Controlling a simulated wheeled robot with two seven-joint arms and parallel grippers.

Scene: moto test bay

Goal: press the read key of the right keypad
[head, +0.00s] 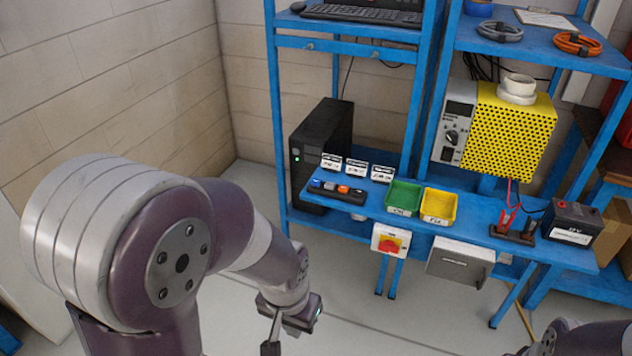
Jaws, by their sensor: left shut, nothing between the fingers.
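I cannot pick out a keypad or a read key for certain in the head view. Three small white-faced units with dark markings, left (332,162), middle (357,167) and right (382,173), stand in a row at the back left of the blue bench (375,208); their markings are too small to read. My left gripper (271,347) is shut and empty at the bottom edge, low in front of the bench and well apart from it. Only part of my right arm shows at the bottom right corner; its gripper is out of view.
On the bench are a dark strip with coloured pieces (337,190), a green bin (404,197), a yellow bin (438,205) and a black battery (571,222). A red switch (390,244) and a grey box (460,261) hang at the front edge. The floor before it is clear.

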